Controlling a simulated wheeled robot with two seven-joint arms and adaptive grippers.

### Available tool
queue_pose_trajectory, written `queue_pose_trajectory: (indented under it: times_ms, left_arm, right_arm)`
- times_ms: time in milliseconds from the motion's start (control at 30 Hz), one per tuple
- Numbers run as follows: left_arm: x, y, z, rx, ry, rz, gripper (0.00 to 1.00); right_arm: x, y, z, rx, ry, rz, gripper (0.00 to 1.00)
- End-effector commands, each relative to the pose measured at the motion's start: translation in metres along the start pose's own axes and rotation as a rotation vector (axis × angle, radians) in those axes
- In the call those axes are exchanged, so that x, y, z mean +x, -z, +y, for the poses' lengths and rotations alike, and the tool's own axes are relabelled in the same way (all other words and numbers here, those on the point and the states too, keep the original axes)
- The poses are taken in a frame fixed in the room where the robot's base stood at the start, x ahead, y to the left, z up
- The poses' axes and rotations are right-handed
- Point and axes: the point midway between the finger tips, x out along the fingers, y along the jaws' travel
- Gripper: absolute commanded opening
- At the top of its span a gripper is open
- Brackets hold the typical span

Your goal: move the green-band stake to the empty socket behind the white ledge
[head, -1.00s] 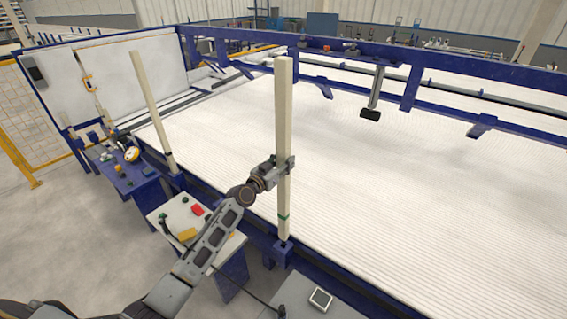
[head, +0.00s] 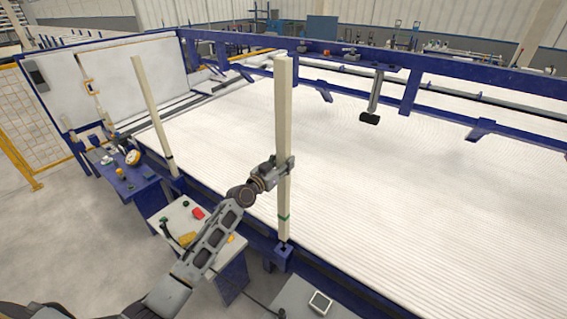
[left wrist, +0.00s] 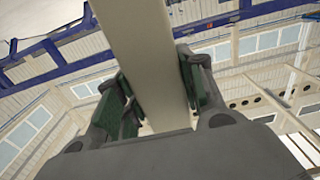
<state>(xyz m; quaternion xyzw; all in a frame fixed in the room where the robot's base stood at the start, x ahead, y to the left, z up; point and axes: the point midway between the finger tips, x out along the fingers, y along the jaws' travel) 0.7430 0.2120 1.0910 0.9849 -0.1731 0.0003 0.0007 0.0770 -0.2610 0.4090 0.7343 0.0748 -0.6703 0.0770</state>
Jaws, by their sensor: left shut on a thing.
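The green-band stake (head: 284,130) is a tall pale post with a green band near its foot, standing about upright. My left gripper (head: 284,168) is shut on it below mid-height. In the left wrist view the stake (left wrist: 150,55) passes between the two dark green finger pads of the gripper (left wrist: 155,95). The stake's foot is just above a blue socket (head: 283,257), whose dark opening shows; whether the foot is fully clear is hard to tell. A white ledge (head: 182,216) with red, yellow and green items is to the left. I cannot make out a socket behind it. My right gripper is not in view.
Another pale stake (head: 153,112) with a dark band stands at the left by the blue side rail. A blue table (head: 135,178) is near its foot. A grey box (head: 294,301) is in front of the socket. The ribbed white bed (head: 430,200) is open.

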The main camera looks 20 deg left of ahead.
Motion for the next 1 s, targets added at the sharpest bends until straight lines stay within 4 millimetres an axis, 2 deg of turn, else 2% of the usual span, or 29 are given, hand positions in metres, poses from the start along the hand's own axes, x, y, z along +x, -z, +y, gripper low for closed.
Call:
queue_pose_trajectory:
  times_ms: [33,400,1000]
  left_arm:
    - [0.001,0.01,0.0,0.001,0.001,0.007,0.0]
    - [0.0,0.029,0.0,0.002,0.001,0.006,0.0]
    - [0.001,0.059,0.0,0.001,0.001,0.007,0.0]
  right_arm:
    - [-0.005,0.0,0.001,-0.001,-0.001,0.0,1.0]
    - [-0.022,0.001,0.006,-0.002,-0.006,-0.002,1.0]
    - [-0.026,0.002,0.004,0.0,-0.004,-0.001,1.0]
